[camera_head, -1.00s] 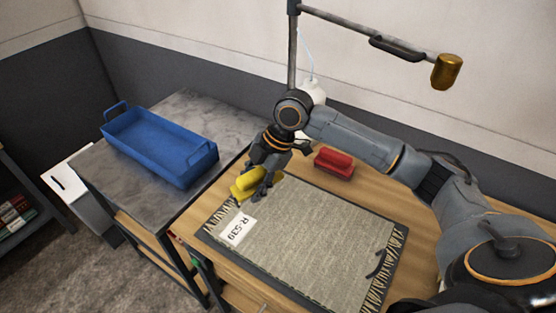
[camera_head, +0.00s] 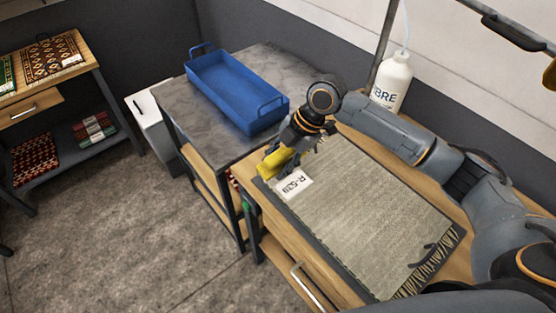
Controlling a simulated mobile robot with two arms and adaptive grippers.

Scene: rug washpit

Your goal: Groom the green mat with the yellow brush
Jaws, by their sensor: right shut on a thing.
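My right gripper (camera_head: 293,143) is shut on the yellow brush (camera_head: 277,163) at the far left corner of a mat on the wooden table. The brush is partly hidden by the fingers, and I cannot tell if it touches the mat. This mat (camera_head: 362,197) looks grey-beige, with dark edges, fringes and a white tag (camera_head: 294,184) reading R-539. A strip of a green patterned mat (camera_head: 6,76) shows on the shelf unit at the left edge. My left gripper is not in view.
A blue tray (camera_head: 208,67) stands on the grey-topped table (camera_head: 183,98) beside the wooden table (camera_head: 300,238). A white bottle (camera_head: 391,82) stands behind my right arm. A patterned red-brown rug (camera_head: 52,57) lies on the left shelf unit. The grey floor at lower left is clear.

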